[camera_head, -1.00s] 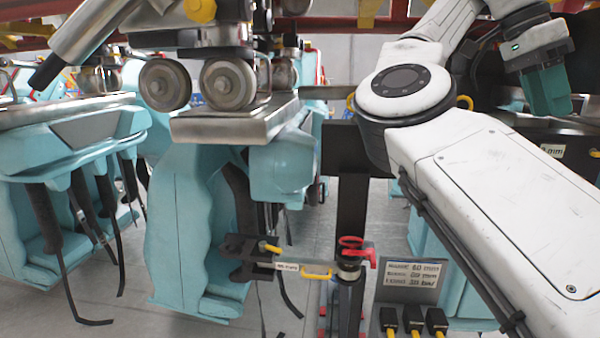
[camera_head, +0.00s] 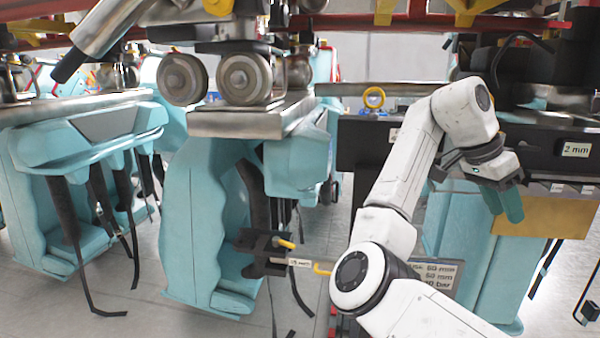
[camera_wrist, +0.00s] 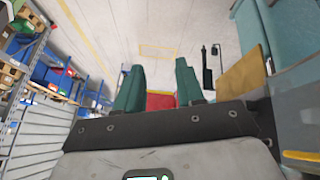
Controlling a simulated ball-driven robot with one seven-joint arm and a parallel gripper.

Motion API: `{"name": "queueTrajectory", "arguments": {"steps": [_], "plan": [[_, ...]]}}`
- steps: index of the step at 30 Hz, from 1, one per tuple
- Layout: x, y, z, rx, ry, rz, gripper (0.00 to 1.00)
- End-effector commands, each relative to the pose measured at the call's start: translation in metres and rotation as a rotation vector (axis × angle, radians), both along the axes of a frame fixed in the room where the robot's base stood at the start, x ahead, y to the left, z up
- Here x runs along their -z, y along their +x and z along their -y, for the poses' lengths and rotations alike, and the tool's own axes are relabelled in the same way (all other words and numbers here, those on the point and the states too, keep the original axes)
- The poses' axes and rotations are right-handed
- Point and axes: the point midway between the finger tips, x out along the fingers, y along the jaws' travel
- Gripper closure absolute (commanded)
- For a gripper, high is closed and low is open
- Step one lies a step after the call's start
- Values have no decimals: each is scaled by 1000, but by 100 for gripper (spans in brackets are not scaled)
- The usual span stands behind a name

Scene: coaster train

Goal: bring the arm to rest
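My white arm (camera_head: 390,205) rises from the lower right of the head view and bends at an upper joint near the dark shelf. My gripper (camera_head: 506,212) hangs below that joint, its two teal fingers pointing down in front of the turquoise train seats. In the wrist view my gripper (camera_wrist: 158,68) shows its fingers apart, with nothing held between them. A red object (camera_wrist: 160,101) shows beyond the gap, at a distance from the fingers.
Turquoise seats (camera_head: 195,225) hang under a rail with wheels (camera_head: 245,78) at left. A tan board (camera_head: 545,217) is close to the gripper at right. A dark block labelled "2 mm" (camera_head: 560,128) is above it. Blue shelving (camera_wrist: 60,85) stands left in the wrist view.

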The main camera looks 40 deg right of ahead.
Motion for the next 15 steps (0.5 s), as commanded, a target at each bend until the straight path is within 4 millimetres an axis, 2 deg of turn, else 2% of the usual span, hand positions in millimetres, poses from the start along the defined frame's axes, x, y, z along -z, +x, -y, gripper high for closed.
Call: {"name": "queueTrajectory", "arguments": {"steps": [1, 3, 11, 15], "plan": [[23, 2, -2, -44, -14, -19, 62], [48, 7, -5, -116, -30, -33, 62], [138, 22, -22, -425, -69, -89, 62], [186, 28, -39, -617, -68, -120, 62]]}}
